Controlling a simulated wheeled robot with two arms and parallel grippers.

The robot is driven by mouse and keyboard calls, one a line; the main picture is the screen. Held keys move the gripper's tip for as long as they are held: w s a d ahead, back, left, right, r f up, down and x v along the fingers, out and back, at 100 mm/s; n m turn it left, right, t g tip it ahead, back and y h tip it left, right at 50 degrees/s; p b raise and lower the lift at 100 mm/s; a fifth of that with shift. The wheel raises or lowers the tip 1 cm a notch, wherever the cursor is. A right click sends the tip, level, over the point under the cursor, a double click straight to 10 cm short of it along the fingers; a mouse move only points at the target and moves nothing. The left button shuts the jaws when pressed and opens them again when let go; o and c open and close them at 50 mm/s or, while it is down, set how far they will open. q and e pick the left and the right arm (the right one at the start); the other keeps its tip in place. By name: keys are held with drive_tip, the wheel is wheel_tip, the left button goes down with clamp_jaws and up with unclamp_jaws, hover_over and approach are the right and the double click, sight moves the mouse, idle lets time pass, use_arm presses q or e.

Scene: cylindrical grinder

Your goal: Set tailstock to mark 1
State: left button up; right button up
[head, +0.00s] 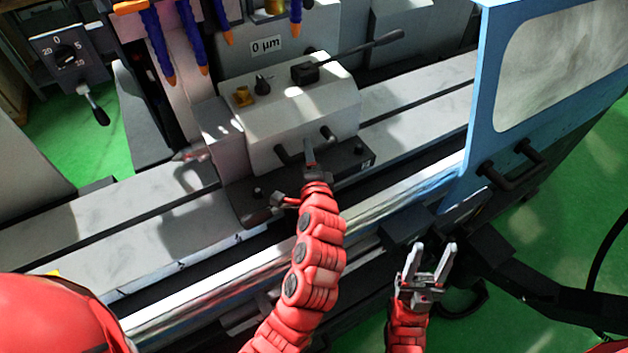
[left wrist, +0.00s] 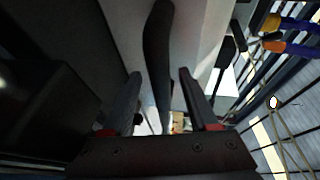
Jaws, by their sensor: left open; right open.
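The tailstock (head: 270,128) is a light grey box on a dark base (head: 345,165), standing on the machine's rails. A black handle (head: 327,133) sits on its front face. My left gripper (head: 309,150) is at this front face, partly covering the handle. In the left wrist view the left gripper (left wrist: 160,95) is open, with a dark curved bar (left wrist: 158,50), seemingly the handle, running between its fingers; contact cannot be told. My right gripper (head: 432,262) is open and empty, low at the right. No readable mark 1 shows.
A long black lever (head: 350,55) and small knobs top the tailstock. Blue hoses (head: 190,35) hang at the upper left. A blue-framed door (head: 482,100) with a window stands at the right. Bare rail (head: 110,235) extends to the tailstock's left.

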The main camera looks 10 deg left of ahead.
use_arm(q)
drive_tip(key=p+v, duration=0.2)
drive_tip(key=v, duration=1.4)
drive_tip(key=shift+s, duration=0.15)
